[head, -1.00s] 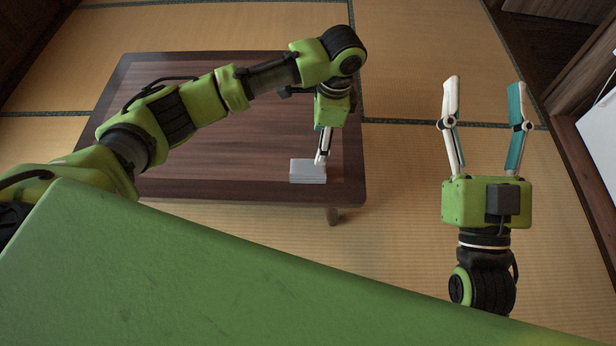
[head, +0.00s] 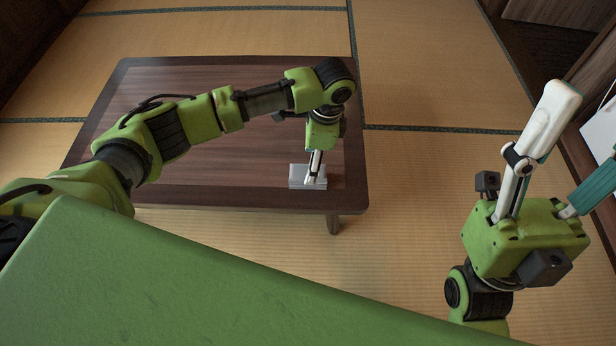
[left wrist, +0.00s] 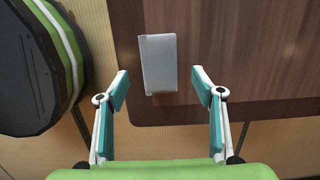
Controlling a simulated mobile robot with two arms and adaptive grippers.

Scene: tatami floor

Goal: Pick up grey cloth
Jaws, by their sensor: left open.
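The grey cloth (head: 296,177) is a small, flat, folded rectangle on the low brown table (head: 220,195), close to its front right corner. It also shows in the left wrist view (left wrist: 159,64), lying ahead of the fingertips and between their lines. My left gripper (head: 313,182) points down at the cloth and partly hides it in the head view. In the left wrist view its fingers (left wrist: 160,80) are spread apart with nothing between them. My right gripper (head: 590,140) is raised at the right, off the table, with its fingers wide apart and empty.
The table's right and front edges are close to the cloth. Tatami floor (head: 430,200) lies open between the table and my right arm. A white panel (head: 602,130) and wooden wall stand at the far right, near my right gripper.

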